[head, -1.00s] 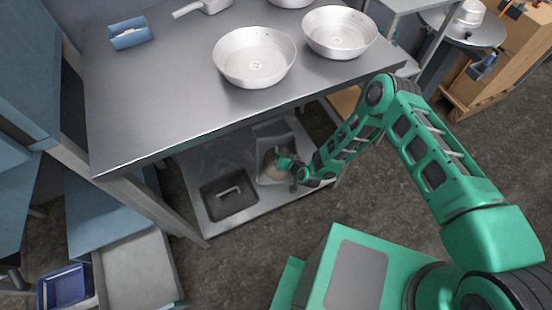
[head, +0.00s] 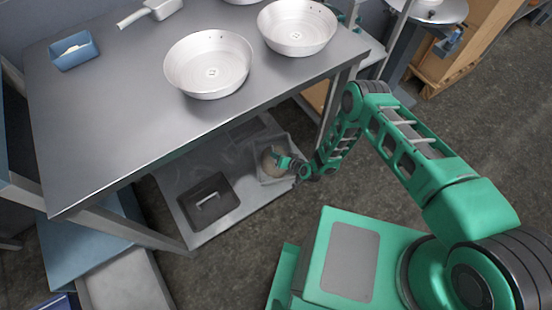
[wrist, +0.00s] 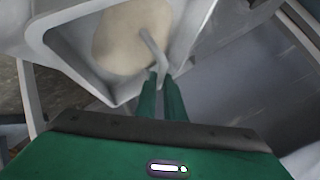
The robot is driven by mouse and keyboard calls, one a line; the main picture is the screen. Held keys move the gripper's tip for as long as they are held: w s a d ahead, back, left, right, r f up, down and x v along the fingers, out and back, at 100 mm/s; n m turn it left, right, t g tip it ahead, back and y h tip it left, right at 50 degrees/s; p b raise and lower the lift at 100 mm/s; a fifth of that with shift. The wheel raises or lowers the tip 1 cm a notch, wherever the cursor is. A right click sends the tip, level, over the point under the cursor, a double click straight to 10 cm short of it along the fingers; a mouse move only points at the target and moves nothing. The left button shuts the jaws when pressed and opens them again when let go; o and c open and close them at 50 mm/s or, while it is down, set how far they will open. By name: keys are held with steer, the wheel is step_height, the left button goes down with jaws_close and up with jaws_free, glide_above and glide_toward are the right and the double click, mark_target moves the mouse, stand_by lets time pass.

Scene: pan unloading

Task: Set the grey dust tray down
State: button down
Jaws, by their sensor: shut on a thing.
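The grey dust tray (head: 264,178) is over the right part of the lower shelf, under the steel table. It holds a beige heap, which also shows inside the tray (wrist: 70,42) in the wrist view. My gripper (head: 283,161) is at the tray's near right side. In the wrist view my green fingers (wrist: 161,92) are closed on a thin grey handle (wrist: 156,58) of the tray. The tray looks tilted in that view. I cannot tell whether its underside touches the shelf.
The lower shelf (head: 178,184) carries a dark bin with a handle (head: 207,201), left of the tray. The table top (head: 110,110) above overhangs the shelf and bears shallow metal pans (head: 208,65) and a blue box (head: 74,52). A table leg (head: 326,108) stands close to my arm.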

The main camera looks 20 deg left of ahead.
step_height(320, 180, down, 2)
steer(key=shift+a+f, duration=0.1)
steer(key=shift+s+a+f, duration=0.1)
steer(key=shift+f, duration=0.2)
steer(key=shift+s+a+f, duration=0.1)
steer(key=shift+a, duration=0.05)
steer(key=c, duration=1.9)
jaws_free()
steer(key=shift+o, duration=0.2)
steer(key=shift+s+d+r, duration=0.2)
steer(key=shift+d+r, duration=0.15)
steer(key=shift+d, duration=0.2)
steer(key=v, duration=1)
steer(key=shift+d+r, duration=0.2)
steer(key=shift+d, duration=0.1)
steer(key=shift+s, duration=0.1)
